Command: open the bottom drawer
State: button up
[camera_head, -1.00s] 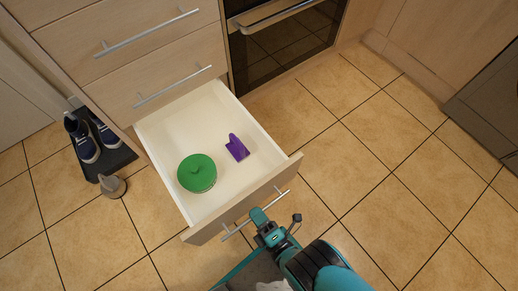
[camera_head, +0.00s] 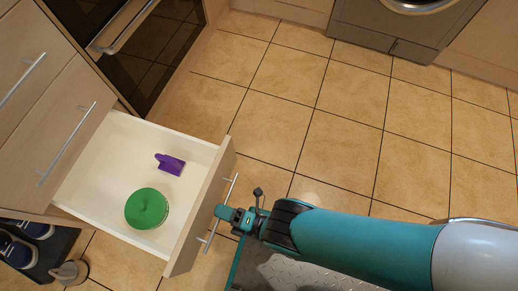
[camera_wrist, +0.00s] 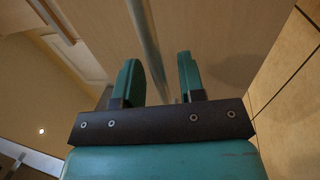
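The bottom drawer (camera_head: 91,180) stands pulled well out, its white inside showing in the head view. It holds a green lidded pot (camera_head: 147,208) and a purple object (camera_head: 170,164). Its front carries a metal bar handle (camera_head: 231,190). My gripper (camera_head: 220,212) is at the handle, near its middle. In the wrist view my gripper (camera_wrist: 160,78) has its two teal fingers apart, with the handle bar (camera_wrist: 146,35) showing in the gap between them. I cannot tell whether either finger touches the bar.
Two closed drawers with bar handles (camera_head: 68,143) are above the open one. A dark oven (camera_head: 150,60) is beside the cabinet. Dark shoes on a mat (camera_head: 50,262) and a small grey object (camera_head: 70,272) lie at lower left. Tiled floor (camera_head: 330,140) to the right is clear.

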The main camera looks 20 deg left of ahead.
jog(key=p+v, duration=0.5)
jog(key=v, duration=1.2)
jog(key=shift+d, duration=0.25)
